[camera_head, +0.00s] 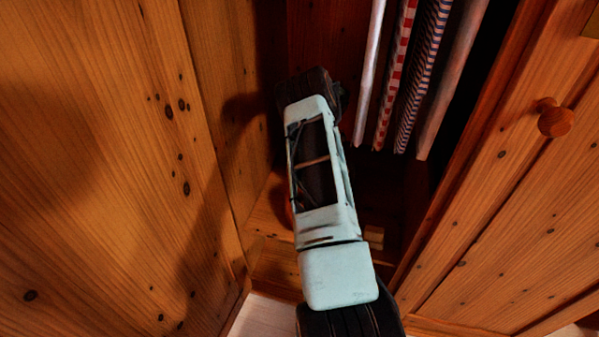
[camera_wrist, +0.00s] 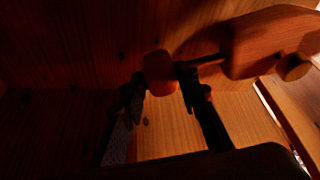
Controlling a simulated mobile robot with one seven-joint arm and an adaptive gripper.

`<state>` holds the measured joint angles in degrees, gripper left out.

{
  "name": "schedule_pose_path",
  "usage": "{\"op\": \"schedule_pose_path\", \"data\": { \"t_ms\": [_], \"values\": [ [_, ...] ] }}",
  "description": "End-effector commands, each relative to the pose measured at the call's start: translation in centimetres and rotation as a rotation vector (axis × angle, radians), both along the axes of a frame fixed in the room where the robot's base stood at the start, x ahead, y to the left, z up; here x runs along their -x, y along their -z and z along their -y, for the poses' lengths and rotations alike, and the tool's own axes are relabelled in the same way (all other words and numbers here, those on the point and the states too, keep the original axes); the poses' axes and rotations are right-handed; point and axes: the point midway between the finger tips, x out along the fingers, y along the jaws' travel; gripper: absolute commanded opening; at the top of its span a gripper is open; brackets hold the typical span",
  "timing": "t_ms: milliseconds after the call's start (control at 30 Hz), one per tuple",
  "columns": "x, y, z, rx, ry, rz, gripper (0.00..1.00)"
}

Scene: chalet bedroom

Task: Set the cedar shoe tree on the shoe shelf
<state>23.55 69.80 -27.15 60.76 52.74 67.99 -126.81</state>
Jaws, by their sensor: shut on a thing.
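The cedar shoe tree (camera_wrist: 262,42) is reddish-brown wood in the wrist view, with a broad rounded front part, a thin rod and a small heel knob (camera_wrist: 158,72). My gripper (camera_wrist: 163,88) is shut on the heel end, the knob showing between its dark fingers. The broad part sticks out to the right. A lit wooden board (camera_wrist: 172,125), perhaps the shoe shelf, shows beyond the fingers; I cannot tell whether the shoe tree touches it. In the head view my arm hides the gripper and most of the low wooden surface (camera_head: 268,228) in the wardrobe.
Striped and checked hanging clothes (camera_head: 408,75) are at the upper right of my arm. A plank panel (camera_head: 110,150) stands close on the left. A door with a round knob (camera_head: 555,118) stands on the right. A small pale block (camera_head: 374,237) shows beside my arm.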

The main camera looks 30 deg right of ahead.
Motion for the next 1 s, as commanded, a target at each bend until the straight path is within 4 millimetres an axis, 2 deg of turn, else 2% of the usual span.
{"op": "schedule_pose_path", "data": {
  "t_ms": [33,133,367,400,533,833,1000],
  "values": [
    [0.1,1.2,-0.1,-0.003,0.0,-0.004,0.0],
    [0.0,2.4,-0.1,-0.001,0.0,-0.003,0.0],
    [0.0,2.4,-0.1,-0.001,0.0,0.0,0.0],
    [0.0,2.5,-0.1,0.0,0.0,-0.001,0.32],
    [0.0,2.5,-0.1,-0.001,0.001,-0.001,0.46],
    [0.0,2.2,0.0,0.0,0.001,0.0,0.46],
    [0.3,0.0,0.8,0.0,0.003,0.002,0.46]
  ]
}}
